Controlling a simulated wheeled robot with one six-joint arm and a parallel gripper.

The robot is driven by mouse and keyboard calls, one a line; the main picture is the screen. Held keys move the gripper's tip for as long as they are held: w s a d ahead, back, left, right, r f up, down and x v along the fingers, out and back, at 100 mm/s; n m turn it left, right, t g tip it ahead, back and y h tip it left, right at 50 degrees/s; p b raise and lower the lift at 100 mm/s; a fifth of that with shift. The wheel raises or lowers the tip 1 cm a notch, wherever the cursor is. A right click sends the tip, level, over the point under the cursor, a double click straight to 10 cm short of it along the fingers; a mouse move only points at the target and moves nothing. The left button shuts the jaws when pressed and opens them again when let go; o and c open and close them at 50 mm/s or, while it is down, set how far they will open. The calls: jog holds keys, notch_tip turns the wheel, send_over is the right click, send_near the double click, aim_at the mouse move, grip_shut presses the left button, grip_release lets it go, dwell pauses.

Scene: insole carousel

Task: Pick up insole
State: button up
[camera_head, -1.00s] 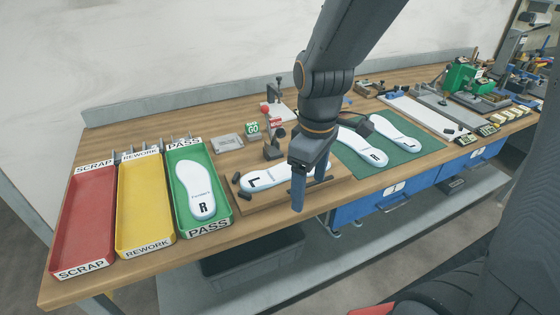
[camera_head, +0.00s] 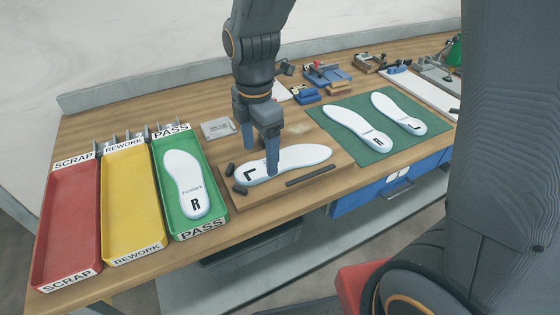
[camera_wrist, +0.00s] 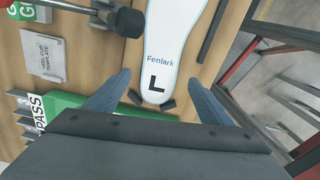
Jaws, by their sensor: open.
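A white insole marked L (camera_head: 300,158) lies on a wooden fixture board (camera_head: 338,172), between small dark stops. In the wrist view the insole (camera_wrist: 172,40) shows its heel end, with "Fenlark" and a black L, pointing toward my gripper (camera_wrist: 158,100). The two blue-grey fingers are apart, one on each side of the heel, with nothing between them that they grip. In the head view my gripper (camera_head: 272,168) is over the heel part of the insole and hides some of it. I cannot tell the exact height of the fingertips above the board.
Red SCRAP (camera_head: 70,225), yellow REWORK (camera_head: 131,210) and green PASS (camera_head: 217,222) trays stand at left. An R insole (camera_head: 183,180) lies in the PASS tray. Two more insoles (camera_head: 352,125) (camera_head: 397,112) lie on a green mat (camera_head: 375,154). A dark bar (camera_head: 312,175) lies before the fixture insole.

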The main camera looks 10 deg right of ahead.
aim_at(261, 170)
jog(key=shift+f+p, duration=0.3)
jog(key=shift+f, duration=1.55)
jog(key=c, duration=1.2)
jog(key=shift+o, duration=0.2)
jog(key=shift+r, duration=0.1)
